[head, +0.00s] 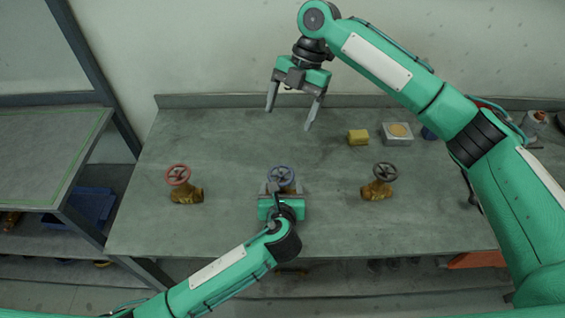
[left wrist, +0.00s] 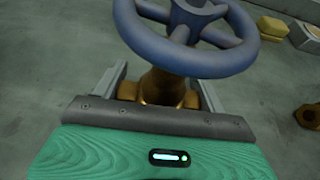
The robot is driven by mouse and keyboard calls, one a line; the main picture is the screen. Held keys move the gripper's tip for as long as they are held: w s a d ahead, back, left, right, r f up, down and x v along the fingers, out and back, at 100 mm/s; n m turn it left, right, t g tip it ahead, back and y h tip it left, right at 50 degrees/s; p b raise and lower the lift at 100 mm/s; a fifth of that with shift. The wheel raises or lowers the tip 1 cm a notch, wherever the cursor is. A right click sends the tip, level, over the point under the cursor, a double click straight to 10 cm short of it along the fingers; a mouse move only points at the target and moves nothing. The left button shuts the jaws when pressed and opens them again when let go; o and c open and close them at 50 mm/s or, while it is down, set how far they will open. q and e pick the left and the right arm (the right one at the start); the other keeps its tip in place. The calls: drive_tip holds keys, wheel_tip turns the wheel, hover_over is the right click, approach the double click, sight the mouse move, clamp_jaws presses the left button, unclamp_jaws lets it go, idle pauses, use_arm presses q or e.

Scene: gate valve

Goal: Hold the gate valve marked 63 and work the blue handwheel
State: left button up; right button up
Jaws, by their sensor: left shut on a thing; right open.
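The gate valve with the blue handwheel (head: 281,176) stands upright at the middle of the bench. In the left wrist view its blue handwheel (left wrist: 190,40) fills the top, above the brass body (left wrist: 160,88). My left gripper (head: 282,190) is shut on this valve's body, one finger on each side, below the wheel. No number 63 can be read on it. My right gripper (head: 292,108) is open and empty, raised above the back of the bench, behind the blue wheel and apart from it.
A valve with a red handwheel (head: 178,175) stands to the left, and one with a dark handwheel (head: 385,172) to the right. A yellow sponge (head: 358,137) and a pale box (head: 398,134) lie at the back right. The bench (head: 230,135) is clear between them.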

sight(282, 173)
drive_tip(key=shift+n+g+h, duration=0.4)
drive_tip(key=shift+n+h, duration=0.4)
drive_tip(key=shift+n, duration=0.1)
drive_tip(key=x, duration=0.4)
drive_tip(key=s+x, duration=0.1)
drive_tip(key=x, duration=0.3)
drive_tip(key=s+r+x, duration=0.1)
drive_tip(key=x, duration=0.3)
drive_tip(key=shift+s+a+f, duration=0.1)
drive_tip(key=shift+s+f, duration=0.1)
drive_tip(key=shift+f, duration=0.15)
drive_tip(key=c, duration=1)
